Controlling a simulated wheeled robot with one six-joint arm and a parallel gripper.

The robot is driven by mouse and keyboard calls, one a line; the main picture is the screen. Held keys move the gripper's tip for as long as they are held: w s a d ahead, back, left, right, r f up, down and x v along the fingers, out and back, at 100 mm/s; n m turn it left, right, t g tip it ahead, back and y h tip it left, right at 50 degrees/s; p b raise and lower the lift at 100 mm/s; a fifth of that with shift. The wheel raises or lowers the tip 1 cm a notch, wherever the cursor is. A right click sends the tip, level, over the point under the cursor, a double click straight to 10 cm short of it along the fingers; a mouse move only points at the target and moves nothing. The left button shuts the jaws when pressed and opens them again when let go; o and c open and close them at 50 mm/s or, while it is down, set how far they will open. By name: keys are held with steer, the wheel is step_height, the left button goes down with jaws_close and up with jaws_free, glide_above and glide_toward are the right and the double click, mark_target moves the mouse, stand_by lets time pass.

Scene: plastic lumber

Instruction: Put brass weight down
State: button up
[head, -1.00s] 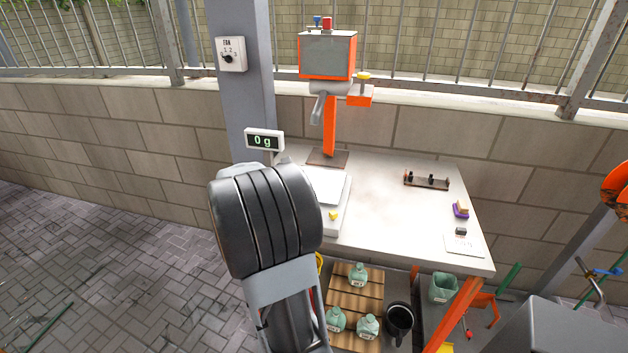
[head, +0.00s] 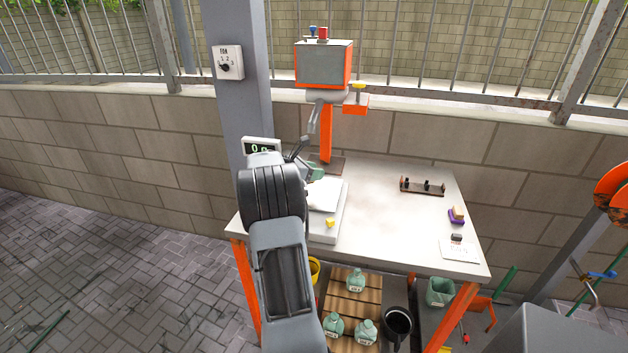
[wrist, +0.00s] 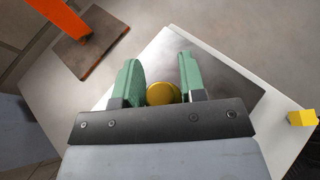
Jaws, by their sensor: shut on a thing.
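My gripper (wrist: 159,70) has green fingers and is shut on the brass weight (wrist: 163,94), whose round yellow top shows between them in the wrist view. Below and beyond it lies the grey metal plate of the scale (wrist: 228,76). I cannot tell whether the weight touches the plate. In the head view a green finger of my gripper (head: 315,172) shows over the back of the scale (head: 331,222), and the weight is hidden. The scale's display (head: 261,146) is partly covered by my arm; a zero shows on it.
A small yellow block (head: 330,223) sits at the scale's front edge. An orange post (head: 326,135) carrying a grey box stands behind. A dark rack (head: 422,187), a sponge (head: 457,215) and a card (head: 459,250) lie on the right of the table. The table's middle is clear.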

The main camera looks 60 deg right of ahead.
mark_target(310, 191)
steer(key=shift+d+f, duration=0.15)
steer(key=shift+f, duration=1.6)
steer(key=shift+f, duration=0.1)
steer(key=o, duration=1)
